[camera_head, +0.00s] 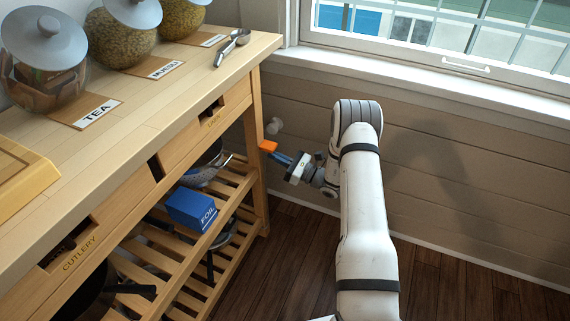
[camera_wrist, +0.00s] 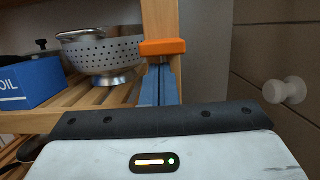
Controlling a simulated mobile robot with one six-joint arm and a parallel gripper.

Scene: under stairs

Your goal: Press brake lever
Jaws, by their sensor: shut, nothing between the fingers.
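My gripper (camera_head: 283,158) reaches left toward the wooden cart's far right leg (camera_head: 256,147) in the head view. Its blue fingers are together with nothing between them; they also show in the wrist view (camera_wrist: 160,86). An orange block (camera_head: 268,146) lies at the ends of the fingers, in front of the cart leg; it also shows in the wrist view (camera_wrist: 163,47). I cannot tell whether it belongs to the fingertips or is a separate part on the cart. No part is clearly recognisable as a brake lever. The foot of the cart is mostly hidden.
A white knob (camera_wrist: 285,90) sticks out of the panelled wall right of the cart leg. A blue foil box (camera_head: 192,209) and a metal colander (camera_wrist: 103,54) stand on the slatted shelf. Jars stand on the cart top. The wooden floor (camera_head: 450,290) right of my arm is clear.

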